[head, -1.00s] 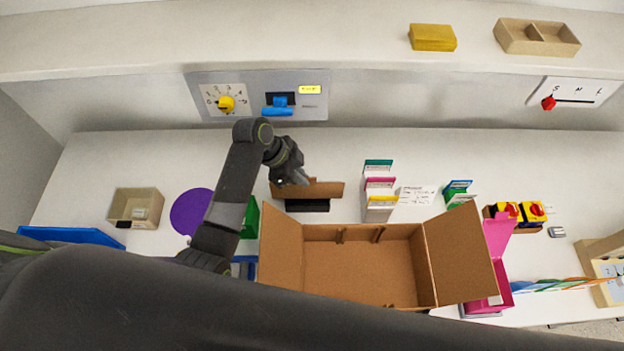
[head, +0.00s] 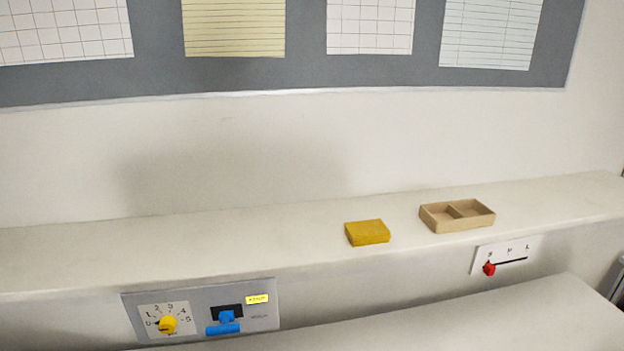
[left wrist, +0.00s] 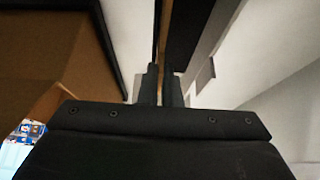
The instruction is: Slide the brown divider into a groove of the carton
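In the left wrist view the brown divider (left wrist: 163,32) shows edge-on as a thin strip running up from between the fingertips. My left gripper (left wrist: 161,88) has its two dark fingers close together, one on each side of the strip, with no clear gap beside it. A dark piece (left wrist: 183,30), perhaps the divider's holder, lies just right of the strip. A large brown cardboard surface (left wrist: 45,60), which looks like the carton, fills the left of that view; its grooves are not visible. The head view shows neither carton, divider nor grippers.
In the head view a shelf carries a yellow block (head: 367,232) and a tan two-part tray (head: 457,215). Below it are a panel with a yellow rotary knob (head: 168,325) and blue handle (head: 222,323), and a red slider (head: 489,268). Little of the table (head: 480,325) shows.

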